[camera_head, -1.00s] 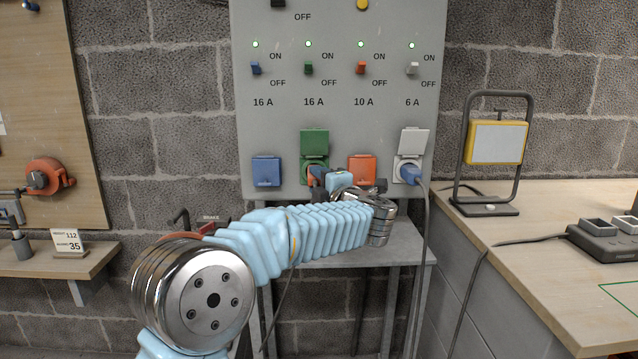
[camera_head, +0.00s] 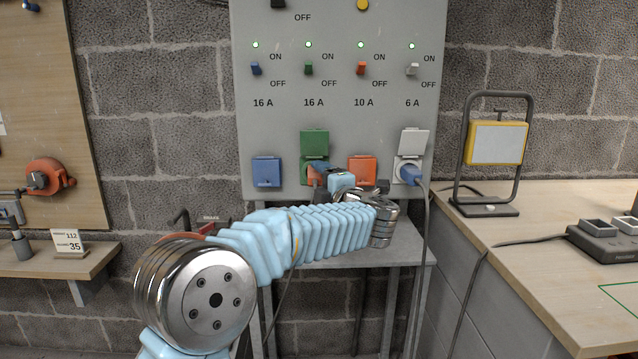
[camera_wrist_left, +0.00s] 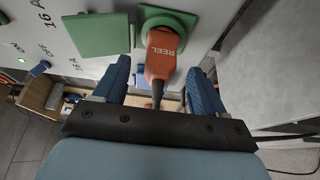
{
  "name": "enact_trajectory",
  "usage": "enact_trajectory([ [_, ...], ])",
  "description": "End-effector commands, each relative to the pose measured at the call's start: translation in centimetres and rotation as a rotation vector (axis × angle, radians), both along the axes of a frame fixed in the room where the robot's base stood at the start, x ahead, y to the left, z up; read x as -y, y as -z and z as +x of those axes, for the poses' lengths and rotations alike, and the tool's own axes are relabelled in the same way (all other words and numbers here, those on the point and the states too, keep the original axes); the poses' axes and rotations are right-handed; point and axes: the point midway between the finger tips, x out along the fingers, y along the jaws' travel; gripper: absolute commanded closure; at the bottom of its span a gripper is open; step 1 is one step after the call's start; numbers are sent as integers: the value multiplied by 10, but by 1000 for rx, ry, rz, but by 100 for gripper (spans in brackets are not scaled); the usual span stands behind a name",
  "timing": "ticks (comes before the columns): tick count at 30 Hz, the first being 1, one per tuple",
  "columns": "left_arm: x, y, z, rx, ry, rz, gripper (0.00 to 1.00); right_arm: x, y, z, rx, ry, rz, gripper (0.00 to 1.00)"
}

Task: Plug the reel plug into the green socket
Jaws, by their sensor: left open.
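The orange reel plug (camera_wrist_left: 163,55), marked REEL, sits at the round face of the green socket (camera_wrist_left: 172,18) in the left wrist view, its cable end toward me. Whether it is fully seated I cannot tell. The green lid (camera_wrist_left: 100,35) is flipped open; in the head view the lid (camera_head: 314,142) stands up above the socket (camera_head: 308,163). My left gripper (camera_wrist_left: 158,76) is open, one blue finger on each side of the plug, with visible gaps. In the head view my left gripper (camera_head: 322,178) partly hides the plug (camera_head: 312,174). My right gripper is not in view.
A closed blue socket (camera_head: 266,172) and a closed orange socket (camera_head: 362,170) flank the green one. A blue-grey plug (camera_head: 411,176) with a hanging cable is in the white socket (camera_head: 412,146). A metal stand (camera_head: 405,243) is below the panel, and a work lamp (camera_head: 497,143) stands right.

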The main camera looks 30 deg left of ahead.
Motion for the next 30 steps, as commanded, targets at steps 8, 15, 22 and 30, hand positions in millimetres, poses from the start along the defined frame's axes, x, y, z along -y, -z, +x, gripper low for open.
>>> enact_trajectory([
  [8, 50, 2, -33, 1, 5, 1, 29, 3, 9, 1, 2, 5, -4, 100],
  [15, 89, 1, -60, 0, 3, 1, 29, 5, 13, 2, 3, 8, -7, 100],
  [22, 105, 1, -72, 1, 0, 1, 29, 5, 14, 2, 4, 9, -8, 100],
  [30, 106, 0, -73, 1, 0, 1, 29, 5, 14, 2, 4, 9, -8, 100],
])
